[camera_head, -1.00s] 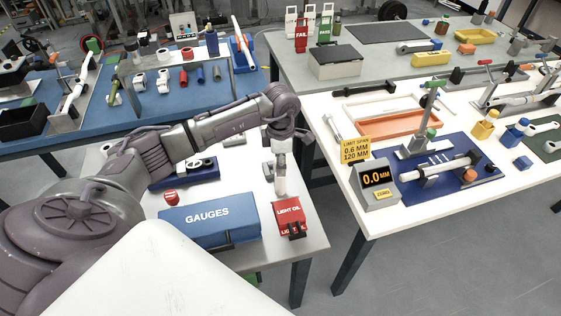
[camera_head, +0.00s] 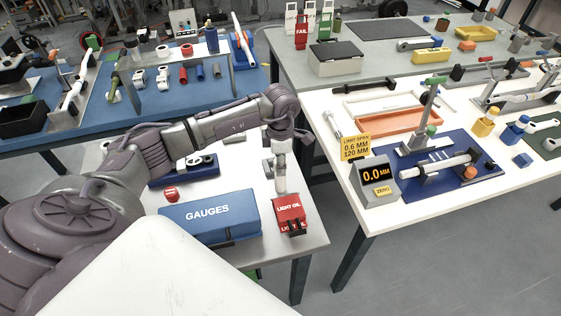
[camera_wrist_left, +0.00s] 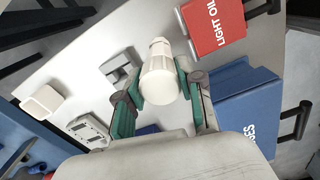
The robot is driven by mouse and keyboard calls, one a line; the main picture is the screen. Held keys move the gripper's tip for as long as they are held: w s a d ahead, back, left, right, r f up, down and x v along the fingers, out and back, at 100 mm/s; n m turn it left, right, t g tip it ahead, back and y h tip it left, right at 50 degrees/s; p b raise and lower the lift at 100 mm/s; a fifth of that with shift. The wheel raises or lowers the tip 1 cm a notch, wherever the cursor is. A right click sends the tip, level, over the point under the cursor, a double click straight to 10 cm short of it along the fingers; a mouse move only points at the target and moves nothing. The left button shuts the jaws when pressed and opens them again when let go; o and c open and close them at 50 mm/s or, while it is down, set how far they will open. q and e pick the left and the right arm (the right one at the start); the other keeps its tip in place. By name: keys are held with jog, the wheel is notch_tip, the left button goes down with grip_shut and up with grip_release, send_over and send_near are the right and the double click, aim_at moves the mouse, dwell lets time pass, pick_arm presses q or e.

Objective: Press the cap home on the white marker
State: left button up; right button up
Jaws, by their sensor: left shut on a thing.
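My left gripper (camera_head: 280,172) hangs from its arm over the white table, behind the red light oil tin. In the left wrist view my gripper (camera_wrist_left: 158,88) has its green-padded fingers on either side of a white cylinder, shut on it. This white cylinder (camera_wrist_left: 160,68) looks like the white marker or its cap; I cannot tell which. Its far end narrows to a ribbed collar. It also shows below the gripper in the head view (camera_head: 281,185). Whether it touches the table is unclear. My right gripper is not in view.
The red light oil tin (camera_head: 290,213) and blue gauges case (camera_head: 211,217) stand close in front of the gripper. A grey slotted block (camera_wrist_left: 120,72) and a grey holder with holes (camera_wrist_left: 88,130) lie nearby. A gauge stand on a blue plate (camera_head: 440,184) occupies the right table.

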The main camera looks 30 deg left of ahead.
pick_arm(q)
jog(key=shift+f, duration=0.3)
jog(key=o, duration=1)
jog(key=shift+o, duration=0.2)
jog(key=shift+r, duration=0.25)
notch_tip(320, 180, up, 12)
jog(key=shift+f, duration=0.25)
